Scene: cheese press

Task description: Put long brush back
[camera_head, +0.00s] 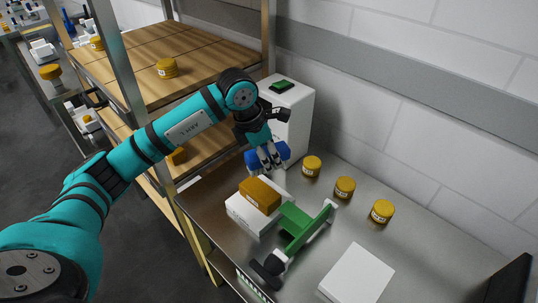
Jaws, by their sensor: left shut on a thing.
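My left gripper (270,165) points down near the back left of the steel table, in front of a white box. It is shut on a long blue block (252,159), which I take for the long brush. The block shows on both sides of the fingers, and its middle is hidden behind them. A pale patch shows just under it, and I cannot tell whether it is bristles or whether the block touches the table. My right gripper is not in view.
The white box (297,112) carries a small green piece (282,86). Yellow jars (344,188) stand along the wall. A yellow block (259,195) lies on a white block (248,212) beside a green tool (297,226). A wooden shelf (200,50) stands left; a white slab (357,274) lies in front.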

